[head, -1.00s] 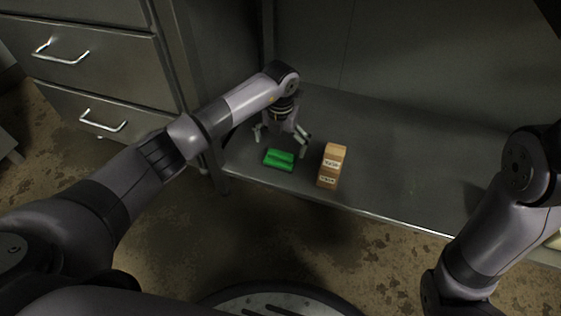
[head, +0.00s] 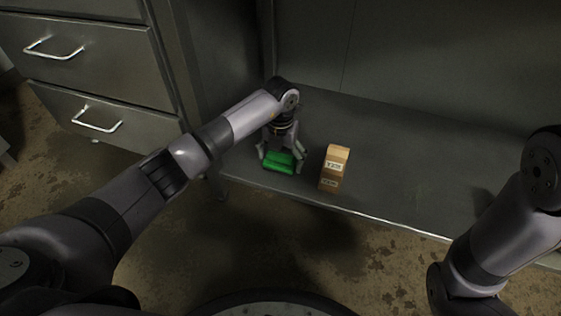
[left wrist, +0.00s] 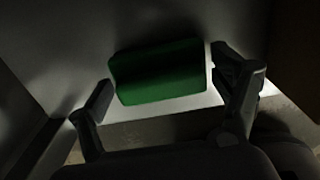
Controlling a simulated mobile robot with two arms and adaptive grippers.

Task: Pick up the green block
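The green block (head: 279,162) lies on the grey metal shelf (head: 400,170), close to its front left edge. My left gripper (head: 281,160) is lowered over it, with one finger on either side. In the left wrist view the green block (left wrist: 158,73) lies between the open fingertips of my left gripper (left wrist: 162,82). A gap shows at the left finger; the right finger is very near the block, and I cannot tell if it touches. My right gripper is not in view; only part of my right arm shows at the right.
A tan box (head: 334,167) with white labels stands just right of my left gripper. A metal cabinet with drawers (head: 85,60) is at the left. The shelf is clear to the right of the box. A wall rises behind the shelf.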

